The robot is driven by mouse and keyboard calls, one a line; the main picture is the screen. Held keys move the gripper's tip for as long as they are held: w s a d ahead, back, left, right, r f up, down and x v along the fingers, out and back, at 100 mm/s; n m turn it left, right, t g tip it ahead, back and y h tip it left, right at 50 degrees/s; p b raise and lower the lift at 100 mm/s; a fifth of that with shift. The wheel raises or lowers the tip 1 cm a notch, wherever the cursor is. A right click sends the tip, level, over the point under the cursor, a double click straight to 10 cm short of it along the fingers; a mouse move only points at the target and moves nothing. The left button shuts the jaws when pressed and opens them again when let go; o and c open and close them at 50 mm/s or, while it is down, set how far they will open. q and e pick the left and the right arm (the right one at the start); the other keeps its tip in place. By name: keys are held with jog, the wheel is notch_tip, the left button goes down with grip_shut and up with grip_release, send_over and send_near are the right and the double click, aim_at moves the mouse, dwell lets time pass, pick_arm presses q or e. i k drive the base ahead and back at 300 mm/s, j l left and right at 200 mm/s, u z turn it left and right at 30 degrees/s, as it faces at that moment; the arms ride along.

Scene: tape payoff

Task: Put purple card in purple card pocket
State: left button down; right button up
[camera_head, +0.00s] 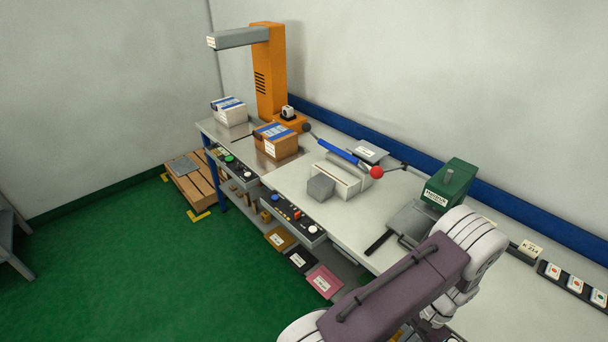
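No clearly purple card can be made out. A pink-purple piece with a white label (325,281) sits below the front edge of the bench, nearest to my arm. I cannot tell whether it is a card or a pocket. Beside it, to the left, are a dark labelled piece (301,260) and a yellow-brown labelled piece (278,240). An arm of mine crosses the lower right and hides part of the bench there. Neither of my grippers can be made out.
The grey bench (290,181) carries an orange column (269,75), a brown box (278,146), a lever with a red knob (376,172) and a green machine (450,184). A dark rack of small cards (572,285) lies at right.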

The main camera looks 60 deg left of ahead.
aim_at(214, 109)
jog(key=j+u, duration=0.2)
jog(key=u, duration=0.2)
jog(key=j+u, duration=0.15)
jog(key=u, duration=0.25)
jog(key=j+u, duration=0.2)
jog(key=u, duration=0.2)
jog(key=i+j+u, duration=0.2)
jog(key=j+u, duration=0.2)
jog(key=i+j+u, duration=0.25)
jog(key=j+u, duration=0.2)
jog(key=i+j+u, duration=0.6)
jog(key=u, duration=0.25)
jog(key=i+j+u, duration=0.2)
jog(key=i+u, duration=0.2)
jog(key=i+j+z, duration=0.1)
jog(key=i+z, duration=0.15)
jog(key=i, duration=0.2)
jog(key=i+j+z, duration=0.2)
jog(key=i, duration=0.25)
jog(key=i+j+z, duration=0.45)
jog(key=z, duration=0.2)
jog(key=i+j+z, duration=0.25)
jog(key=z, duration=0.2)
jog(key=i+j+z, duration=0.2)
jog(key=j+z, duration=0.2)
jog(key=i+j+z, duration=0.1)
jog(key=j+z, duration=1.15)
